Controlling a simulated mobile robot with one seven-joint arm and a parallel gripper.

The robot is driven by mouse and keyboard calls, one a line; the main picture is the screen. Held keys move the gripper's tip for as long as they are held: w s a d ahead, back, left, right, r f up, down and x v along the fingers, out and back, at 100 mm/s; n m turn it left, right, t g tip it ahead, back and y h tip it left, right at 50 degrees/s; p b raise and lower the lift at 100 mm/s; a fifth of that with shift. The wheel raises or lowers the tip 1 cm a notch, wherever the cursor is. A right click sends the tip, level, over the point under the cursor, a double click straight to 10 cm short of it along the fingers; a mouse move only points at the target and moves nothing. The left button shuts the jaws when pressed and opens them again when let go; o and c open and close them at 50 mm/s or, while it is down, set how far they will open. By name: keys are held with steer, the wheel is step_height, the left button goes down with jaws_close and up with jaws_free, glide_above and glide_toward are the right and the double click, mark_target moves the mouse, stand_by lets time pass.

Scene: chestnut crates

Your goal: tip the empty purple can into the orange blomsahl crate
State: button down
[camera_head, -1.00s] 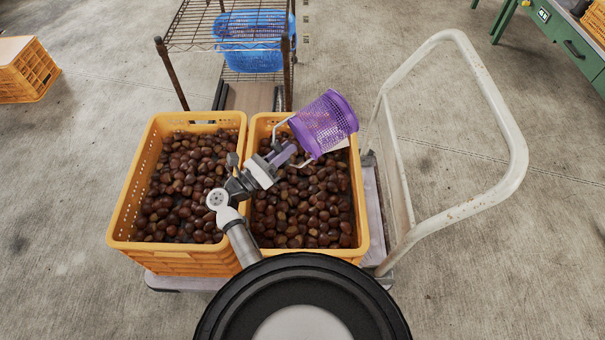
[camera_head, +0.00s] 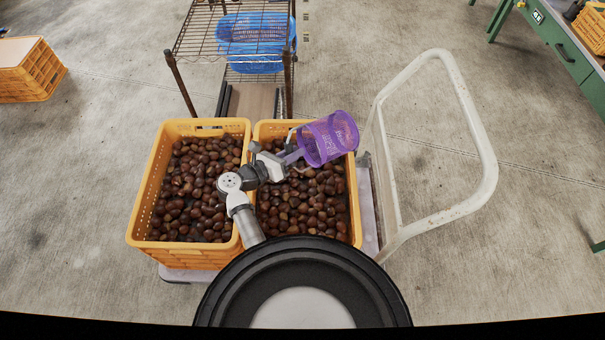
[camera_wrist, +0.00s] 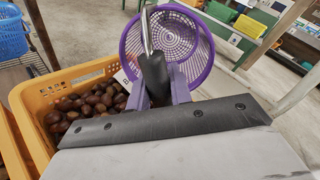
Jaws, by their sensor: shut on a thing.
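The purple can (camera_head: 328,138) is a perforated mesh basket, held tilted on its side above the back right of the right-hand orange crate (camera_head: 357,205). In the wrist view the purple can (camera_wrist: 200,72) shows its open round mouth, and I see no chestnuts inside. My gripper (camera_head: 292,156) is shut on the can; its fingers also show in the wrist view (camera_wrist: 158,75). The right-hand crate holds many brown chestnuts below the can. A second orange crate (camera_head: 150,200), also full of chestnuts, stands against its left side. I cannot read a blomsahl mark on either crate.
Both crates stand on a trolley with a white tubular handle (camera_head: 487,160) at the right. A wire rack (camera_head: 235,38) with blue baskets (camera_head: 255,30) is behind. Another orange crate (camera_head: 35,80) is at the far left. A green bench (camera_head: 560,45) is at the far right.

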steer(key=w+d+g+y+p, duration=0.1)
steer(key=d+y+p, duration=0.1)
steer(key=w+d+r+g+y+p, duration=0.1)
steer(key=d+g+y+p, duration=0.1)
steer(key=w+d+g+y+p, duration=0.1)
steer(key=d+y+p, duration=0.1)
steer(key=p, duration=0.1)
steer(key=shift+w+r+m+g+y, duration=0.25)
steer(key=shift+w+m+g+y, duration=0.15)
steer(key=w+d+g+y, duration=0.1)
steer(key=w+d+r+y, duration=0.1)
steer(key=d, duration=0.1)
steer(key=w+d+r+g+y, duration=0.1)
steer(key=d+y, duration=0.1)
steer(key=shift+w+d+r+g, duration=0.15)
steer(key=shift+w+g, duration=0.15)
steer(key=shift+w, duration=0.05)
steer(key=shift+w+d+r+g+y, duration=0.15)
steer(key=shift+w+d+g+y, duration=0.15)
steer(key=shift+w+d+y, duration=0.3)
steer(key=shift+w+d+r+g+y, duration=0.15)
steer(key=shift+w+d+g+y, duration=0.2)
steer(key=shift+d, duration=0.5)
steer(key=shift+w+d+r+g+y, duration=0.15)
steer(key=shift+w+d+g+y, duration=0.15)
steer(key=shift+d+y, duration=0.35)
steer(key=shift+d, duration=0.1)
steer(key=shift+w, duration=0.1)
